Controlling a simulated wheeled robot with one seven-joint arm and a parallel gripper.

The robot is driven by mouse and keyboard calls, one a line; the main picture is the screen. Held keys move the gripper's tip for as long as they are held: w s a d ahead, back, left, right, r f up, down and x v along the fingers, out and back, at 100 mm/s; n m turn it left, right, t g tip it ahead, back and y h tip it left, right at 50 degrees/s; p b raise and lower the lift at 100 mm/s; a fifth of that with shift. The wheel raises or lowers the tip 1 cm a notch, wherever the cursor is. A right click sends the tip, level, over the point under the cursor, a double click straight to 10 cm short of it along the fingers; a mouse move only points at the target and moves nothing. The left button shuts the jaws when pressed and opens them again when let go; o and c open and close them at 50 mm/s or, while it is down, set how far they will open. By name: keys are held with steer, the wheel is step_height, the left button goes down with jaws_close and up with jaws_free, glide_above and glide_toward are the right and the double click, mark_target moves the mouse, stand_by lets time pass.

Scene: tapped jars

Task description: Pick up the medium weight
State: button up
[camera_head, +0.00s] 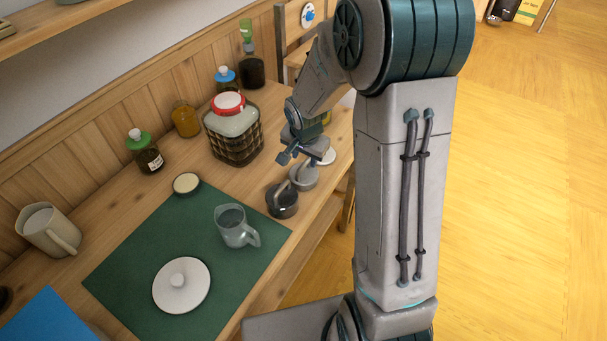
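Several weights stand in a row near the table's right edge. A dark weight (283,204) with an upright grip is nearest. Behind it is a grey, mid-row weight (304,182), partly hidden by my gripper. A pale round piece (328,157) shows beyond it, also partly covered, and I cannot tell whether it is a weight. My gripper (301,161) is over the grey weight, with its fingers apart and pointing down. I see nothing held between them. I cannot tell whether the fingers touch the grey weight.
A green mat (140,255) carries a glass pitcher (234,226) and a white lid (181,286). Bottles line the back wall. A chair (290,25) stands beyond the table.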

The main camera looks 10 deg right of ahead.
mark_target(303, 165)
steer(key=shift+x, duration=2.05)
steer(key=shift+a, duration=0.1)
jaws_close()
